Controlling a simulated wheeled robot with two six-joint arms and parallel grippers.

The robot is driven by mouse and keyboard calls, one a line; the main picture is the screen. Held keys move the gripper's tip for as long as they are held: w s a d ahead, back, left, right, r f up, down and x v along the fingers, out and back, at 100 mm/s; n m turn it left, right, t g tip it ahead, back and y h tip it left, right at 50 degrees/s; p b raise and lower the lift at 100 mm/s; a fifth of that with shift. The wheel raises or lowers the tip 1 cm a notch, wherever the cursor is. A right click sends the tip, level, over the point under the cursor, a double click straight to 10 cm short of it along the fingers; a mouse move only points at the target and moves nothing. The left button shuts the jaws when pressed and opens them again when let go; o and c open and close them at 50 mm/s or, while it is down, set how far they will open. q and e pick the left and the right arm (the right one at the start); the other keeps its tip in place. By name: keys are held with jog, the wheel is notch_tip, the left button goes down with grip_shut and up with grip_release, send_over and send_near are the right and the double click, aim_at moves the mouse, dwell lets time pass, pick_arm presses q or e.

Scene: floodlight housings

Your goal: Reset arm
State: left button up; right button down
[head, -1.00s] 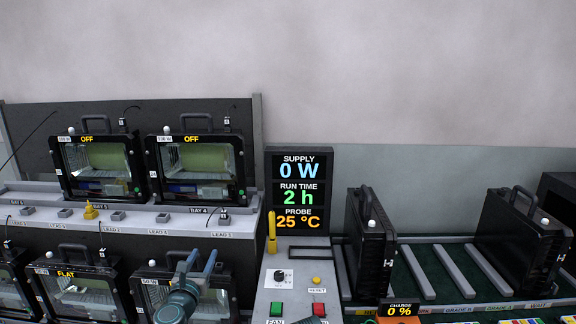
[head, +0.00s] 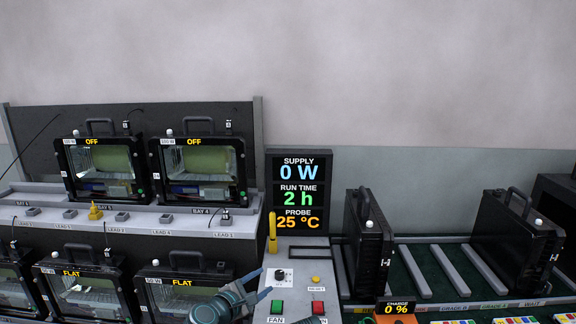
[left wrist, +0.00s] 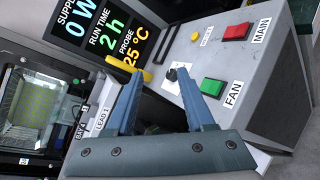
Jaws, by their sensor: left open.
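My left gripper (head: 263,283) is open and empty, in front of the control panel (head: 296,262) at the lower middle of the head view. In the left wrist view its two blue fingers (left wrist: 161,74) stand apart, with a dark knob (left wrist: 177,74) showing near the tips. I cannot tell whether they touch the panel. The knob also shows in the head view (head: 280,274), right of the fingers. My right gripper does not show clearly.
A green FAN button (head: 277,307) and a red button (head: 318,307) sit on the panel, below a display (head: 299,193) reading 0 W, 2 h, 25 °C. Floodlight housings (head: 103,169) stand left on two levels. Dark housings (head: 369,245) stand on the right rack.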

pick_arm(q)
jog(key=s+d+f+m+g+p, duration=0.2)
jog(key=s+d+f+m+g, duration=0.7)
jog(key=m, duration=0.4)
jog(key=s+a+f+m+g+y+p, duration=0.1)
jog(key=s+a+m+g+y, duration=0.1)
jog(key=s+a+m+y, duration=0.2)
jog(key=s+a+f+m+g+y, duration=0.2)
jog(key=s+a+m+y, duration=0.1)
jog(key=s+m, duration=0.4)
jog(key=shift+s+a+y+p, duration=0.35)
jog(key=shift+s+y, duration=0.25)
jog(key=shift+y, duration=0.3)
